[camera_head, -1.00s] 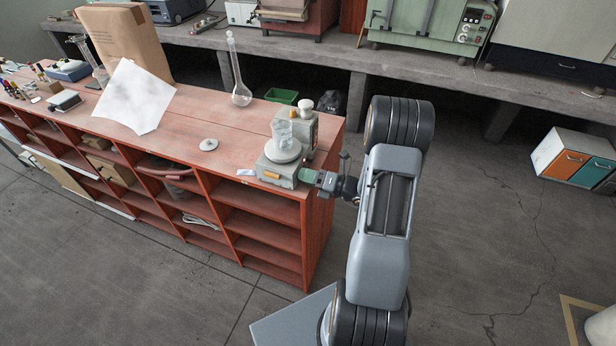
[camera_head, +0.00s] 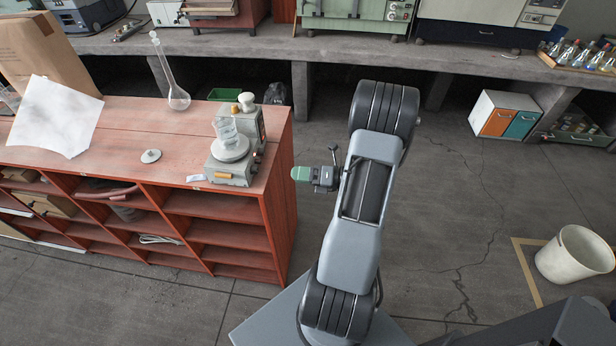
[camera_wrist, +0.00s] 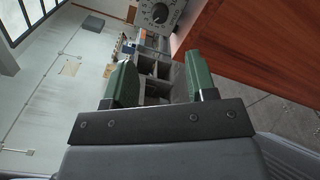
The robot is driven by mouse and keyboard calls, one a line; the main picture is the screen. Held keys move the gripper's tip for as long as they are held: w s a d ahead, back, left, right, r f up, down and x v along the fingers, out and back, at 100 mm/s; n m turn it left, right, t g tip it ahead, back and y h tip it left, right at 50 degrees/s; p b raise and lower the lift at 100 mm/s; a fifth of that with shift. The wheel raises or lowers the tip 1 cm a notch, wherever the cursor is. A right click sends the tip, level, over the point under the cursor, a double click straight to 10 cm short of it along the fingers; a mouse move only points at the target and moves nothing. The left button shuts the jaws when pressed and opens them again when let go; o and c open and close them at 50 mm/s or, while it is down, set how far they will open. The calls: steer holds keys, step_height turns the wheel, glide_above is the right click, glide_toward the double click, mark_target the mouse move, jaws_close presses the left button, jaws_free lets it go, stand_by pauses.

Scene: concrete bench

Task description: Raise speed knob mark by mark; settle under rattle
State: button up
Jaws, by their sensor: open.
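A grey stirrer-like device (camera_head: 232,172) stands near the right end of the red-brown wooden bench. A clear glass beaker (camera_head: 227,132) sits on its round pale plate (camera_head: 230,149), and a white-capped part (camera_head: 246,102) rises behind. In the wrist view a dark round knob with a marked dial (camera_wrist: 159,14) shows at the top, partly cut off by the frame edge. My gripper (camera_head: 300,173) is right of the device, past the bench end, touching nothing. In the wrist view its green fingers (camera_wrist: 160,82) are apart with nothing between them. The knob's exact setting is too small to read.
The wooden bench (camera_head: 120,116) carries a flask (camera_head: 178,92), a white sheet (camera_head: 57,118) and a small grey disc (camera_head: 151,156). The concrete bench (camera_head: 300,46) runs along the back. A white bin (camera_head: 574,256) stands at right. Open floor lies between.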

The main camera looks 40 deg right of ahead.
steer(key=shift+v, duration=1.15)
steer(key=shift+a, duration=0.1)
